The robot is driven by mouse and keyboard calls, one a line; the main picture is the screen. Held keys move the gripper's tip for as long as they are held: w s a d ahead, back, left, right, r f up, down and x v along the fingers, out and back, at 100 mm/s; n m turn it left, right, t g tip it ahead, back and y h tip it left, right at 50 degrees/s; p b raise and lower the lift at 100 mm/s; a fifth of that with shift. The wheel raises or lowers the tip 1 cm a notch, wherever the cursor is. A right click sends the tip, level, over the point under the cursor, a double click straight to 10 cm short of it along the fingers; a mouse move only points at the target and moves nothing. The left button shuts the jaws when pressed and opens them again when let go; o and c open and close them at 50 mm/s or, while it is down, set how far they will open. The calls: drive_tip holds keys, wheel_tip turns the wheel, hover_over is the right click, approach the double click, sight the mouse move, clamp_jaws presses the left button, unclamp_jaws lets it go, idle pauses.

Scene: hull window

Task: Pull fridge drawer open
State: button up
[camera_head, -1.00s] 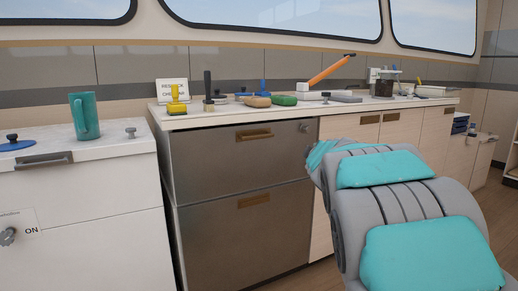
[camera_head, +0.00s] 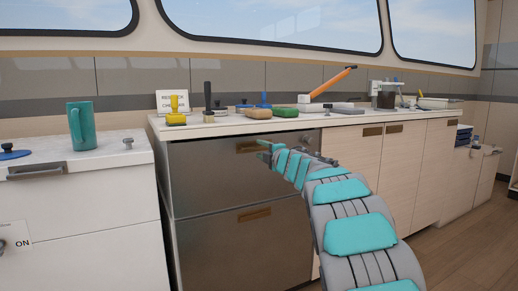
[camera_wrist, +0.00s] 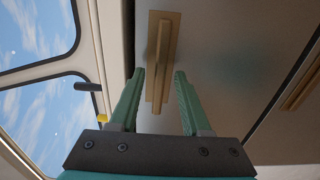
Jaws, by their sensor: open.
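The fridge is a dark metal unit with two drawer fronts. The upper drawer (camera_head: 215,178) is closed and has a brass handle (camera_head: 246,147) near its top edge. The lower drawer (camera_head: 225,252) is closed too, with its own brass handle (camera_head: 254,214). My gripper (camera_head: 265,150) is in front of the upper drawer near its handle, partly covering the handle's right end. In the wrist view my gripper (camera_wrist: 158,75) is open, with the upper handle (camera_wrist: 159,62) lying between and beyond its two green fingers. I cannot tell whether they touch it.
The countertop (camera_head: 330,118) above holds a yellow stamp (camera_head: 176,113), a sign, several tools and an orange-handled tool (camera_head: 333,82). A white cabinet (camera_head: 80,205) with a teal mug (camera_head: 81,126) stands left. Floor (camera_head: 465,235) is free at right.

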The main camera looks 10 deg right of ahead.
drive_tip(key=shift+x, duration=1.15)
drive_tip(key=shift+c, duration=0.3)
clamp_jaws()
idle(0.4)
